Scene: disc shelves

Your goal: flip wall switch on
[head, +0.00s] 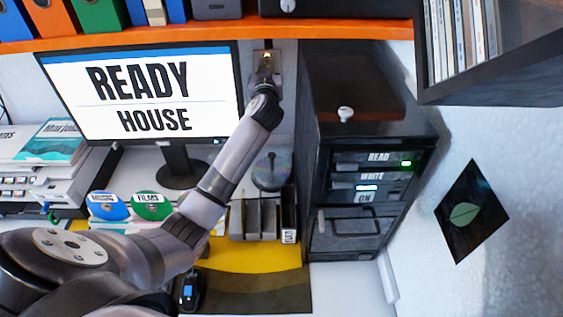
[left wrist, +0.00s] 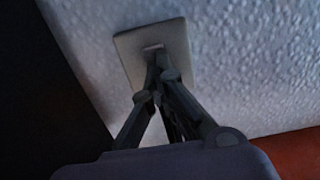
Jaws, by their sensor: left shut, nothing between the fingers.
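The wall switch (head: 267,54) is a small light plate on the back wall, just right of the monitor and under the orange shelf. In the left wrist view its pale plate (left wrist: 155,48) shows tilted, with a small toggle (left wrist: 153,47) near its middle. My left gripper (head: 265,72) is stretched up to the switch from below. Its fingers (left wrist: 160,62) are shut with nothing between them, and the tips are at or just below the toggle. I cannot tell whether they touch it. My right gripper is not in view.
The monitor (head: 140,95) stands left of my arm. A dark cabinet (head: 365,190) stands close on the right. The orange shelf (head: 220,34) runs just above the switch.

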